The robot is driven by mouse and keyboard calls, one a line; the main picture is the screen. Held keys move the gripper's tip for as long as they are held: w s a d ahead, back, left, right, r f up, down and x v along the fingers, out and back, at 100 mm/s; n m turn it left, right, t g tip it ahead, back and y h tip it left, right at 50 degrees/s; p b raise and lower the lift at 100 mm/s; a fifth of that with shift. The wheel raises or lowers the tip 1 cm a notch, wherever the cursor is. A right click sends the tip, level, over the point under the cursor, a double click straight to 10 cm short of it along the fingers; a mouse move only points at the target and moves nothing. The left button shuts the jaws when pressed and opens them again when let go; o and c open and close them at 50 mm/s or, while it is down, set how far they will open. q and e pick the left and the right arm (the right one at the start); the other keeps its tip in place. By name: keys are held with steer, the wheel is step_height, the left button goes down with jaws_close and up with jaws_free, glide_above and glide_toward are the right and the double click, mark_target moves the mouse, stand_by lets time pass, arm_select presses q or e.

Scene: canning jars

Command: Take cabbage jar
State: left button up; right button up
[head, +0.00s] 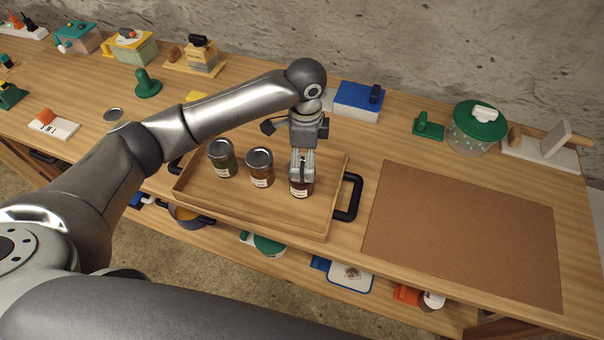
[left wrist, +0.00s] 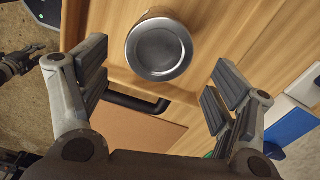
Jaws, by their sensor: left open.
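Three lidded glass jars stand upright in a row in a wooden tray (head: 270,218). The left jar (head: 222,163) looks green, the middle jar (head: 260,172) orange-brown, the right jar (head: 300,190) dark red. Their labels are too small to read. My left gripper (head: 302,177) points down at the right jar, its fingers hiding the lid. In the left wrist view, a round grey jar lid (left wrist: 159,46) lies between the spread fingers of the left gripper (left wrist: 160,72), with gaps on both sides. A dark shape at that view's left edge looks like my right gripper (left wrist: 17,65); its jaws are unclear.
The tray's black handle (head: 349,197) is just right of the gripper. A bare brown mat (head: 465,230) lies further right. A blue-and-white box (head: 358,100) and a green-lidded container (head: 475,128) stand behind. A lower shelf holds more items.

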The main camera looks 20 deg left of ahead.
mark_target(302, 167)
arm_select(q)
steer(key=shift+f, duration=0.75)
steer(key=shift+a+f+p, duration=0.15)
steer(key=shift+f+p, duration=0.2)
steer(key=shift+p, duration=0.05)
steer(key=f, duration=0.1)
steer(key=f+p, duration=0.1)
steer(key=f, duration=0.1)
steer(key=shift+s+a+f+p, duration=0.2)
steer(key=shift+a+f+p, duration=0.05)
steer(key=shift+f+p, duration=0.05)
steer(key=shift+f, duration=0.5)
arm_select(e)
steer(key=r, duration=0.1)
steer(key=w+r, duration=0.1)
steer(key=shift+r, duration=0.3)
arm_select(q)
steer(key=c, duration=1.2)
steer(key=shift+w, duration=0.1)
steer(key=shift+c, duration=0.8)
arm_select(e)
steer(key=shift+s, duration=0.2)
arm_select(q)
steer(key=shift+r, duration=0.2)
arm_select(e)
steer(key=shift+f, duration=0.15)
